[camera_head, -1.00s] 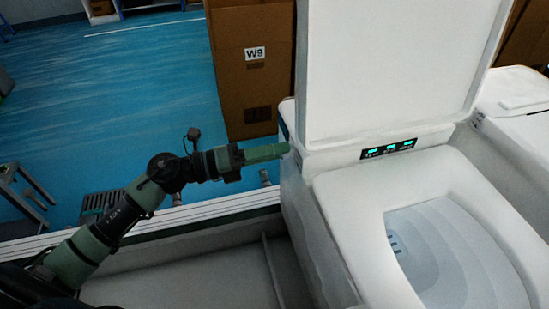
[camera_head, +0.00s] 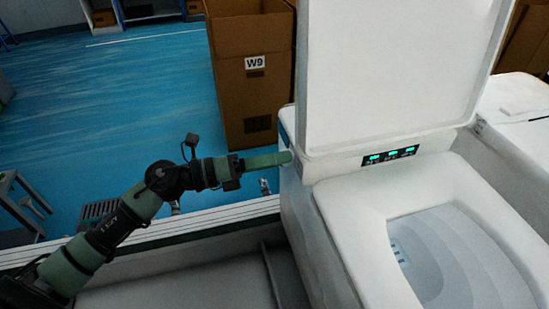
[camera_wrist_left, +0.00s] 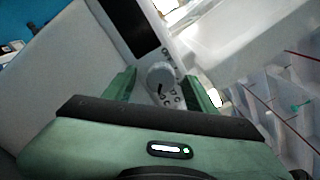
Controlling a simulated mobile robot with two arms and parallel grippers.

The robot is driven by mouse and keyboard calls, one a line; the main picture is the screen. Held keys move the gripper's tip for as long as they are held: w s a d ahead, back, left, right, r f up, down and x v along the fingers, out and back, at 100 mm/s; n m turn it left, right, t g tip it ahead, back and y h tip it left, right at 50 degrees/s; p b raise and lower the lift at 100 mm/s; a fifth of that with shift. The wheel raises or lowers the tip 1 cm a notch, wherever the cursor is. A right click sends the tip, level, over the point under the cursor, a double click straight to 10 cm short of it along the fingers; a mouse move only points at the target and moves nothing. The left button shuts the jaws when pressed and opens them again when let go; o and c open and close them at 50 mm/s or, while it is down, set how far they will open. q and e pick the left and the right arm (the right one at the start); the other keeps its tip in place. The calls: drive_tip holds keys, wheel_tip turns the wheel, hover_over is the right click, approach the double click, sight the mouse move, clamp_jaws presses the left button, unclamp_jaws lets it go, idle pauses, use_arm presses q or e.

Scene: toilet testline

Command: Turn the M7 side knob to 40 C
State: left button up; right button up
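The side knob (camera_wrist_left: 160,75) shows in the left wrist view as a small grey round knob with dark markings around it, on the light side of the toilet. My left gripper (camera_wrist_left: 160,88) is open, with one green finger on each side of the knob; I cannot tell whether either finger touches it. In the head view the left gripper (camera_head: 286,157) reaches the left side of the white toilet (camera_head: 310,220), and the knob itself is hidden there. The markings are too small to read. My right gripper is not in view.
A small display panel (camera_head: 390,156) with lit green readouts sits behind the toilet seat. The raised white lid (camera_head: 390,70) stands above it. A cardboard box (camera_head: 240,100) marked W9 stands behind on the blue floor (camera_head: 120,90). Another white unit (camera_head: 520,125) stands at the right.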

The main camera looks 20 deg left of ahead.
use_arm(q)
drive_tip(key=shift+a, duration=0.1)
drive_tip(key=b+v, duration=0.2)
drive_tip(key=v, duration=0.5)
drive_tip(key=shift+s+a, duration=0.2)
drive_tip(key=shift+a, duration=0.1)
idle(0.3)
